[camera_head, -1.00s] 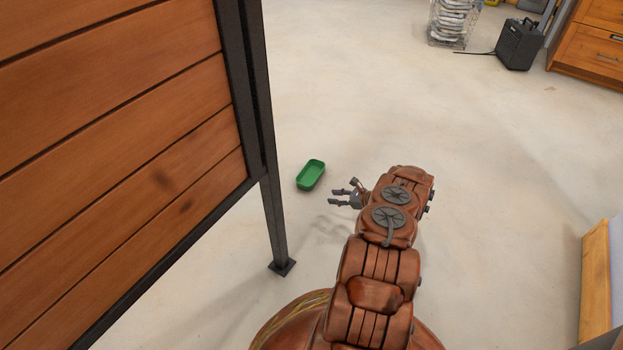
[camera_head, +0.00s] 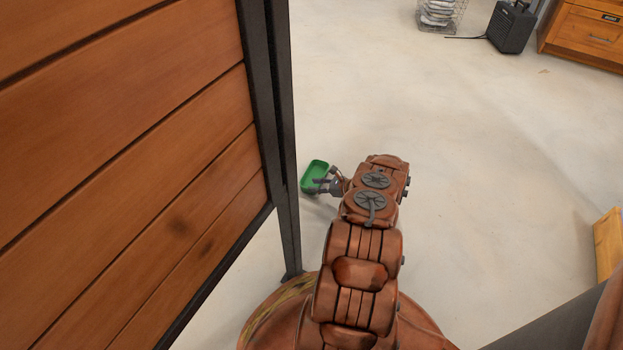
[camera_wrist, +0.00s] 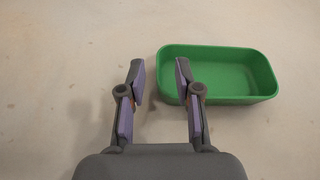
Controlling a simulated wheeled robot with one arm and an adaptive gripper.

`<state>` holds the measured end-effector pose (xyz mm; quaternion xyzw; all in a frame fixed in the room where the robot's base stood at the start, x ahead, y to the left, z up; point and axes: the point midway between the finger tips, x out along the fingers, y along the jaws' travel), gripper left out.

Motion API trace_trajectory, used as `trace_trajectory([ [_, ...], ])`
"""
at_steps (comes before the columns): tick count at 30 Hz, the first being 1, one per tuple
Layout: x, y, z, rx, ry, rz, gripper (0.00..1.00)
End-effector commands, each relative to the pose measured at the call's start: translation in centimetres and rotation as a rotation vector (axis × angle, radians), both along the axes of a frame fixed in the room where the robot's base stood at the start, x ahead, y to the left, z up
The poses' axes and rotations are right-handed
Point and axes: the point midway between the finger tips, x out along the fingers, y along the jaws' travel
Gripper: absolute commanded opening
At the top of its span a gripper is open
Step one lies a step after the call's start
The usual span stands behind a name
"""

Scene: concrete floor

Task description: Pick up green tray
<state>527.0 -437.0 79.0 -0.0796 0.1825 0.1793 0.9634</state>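The green tray (camera_head: 313,174) is a small, empty, open-topped box on the concrete floor, just right of the black metal leg in the head view. In the wrist view the green tray (camera_wrist: 268,80) lies to the upper right, beyond the fingers. My gripper (camera_head: 319,186) overlaps the tray's lower right part in the head view. In the wrist view my gripper (camera_wrist: 157,80) is open with nothing between its fingers.
A wooden-slat panel (camera_head: 120,130) on a black metal frame with a leg (camera_head: 289,235) fills the left, close to the tray. A wire basket (camera_head: 440,14), a black box (camera_head: 511,27) and a wooden cabinet (camera_head: 590,38) stand far back.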

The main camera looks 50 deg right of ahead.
Motion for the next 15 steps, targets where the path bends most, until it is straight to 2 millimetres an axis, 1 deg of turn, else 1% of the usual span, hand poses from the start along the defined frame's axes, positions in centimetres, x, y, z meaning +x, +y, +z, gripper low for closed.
trace_trajectory([
  [1,0.2,0.0,-0.4,0.0,0.0,-0.002,0.33],
  [5,0.6,0.1,-0.7,0.0,0.0,-0.004,0.33],
  [8,1.2,0.5,-1.3,0.001,-0.001,-0.004,0.33],
  [12,2.3,1.2,-2.7,-0.001,0.001,-0.002,0.33],
  [15,3.4,1.6,-3.2,-0.001,0.0,-0.003,0.33],
])
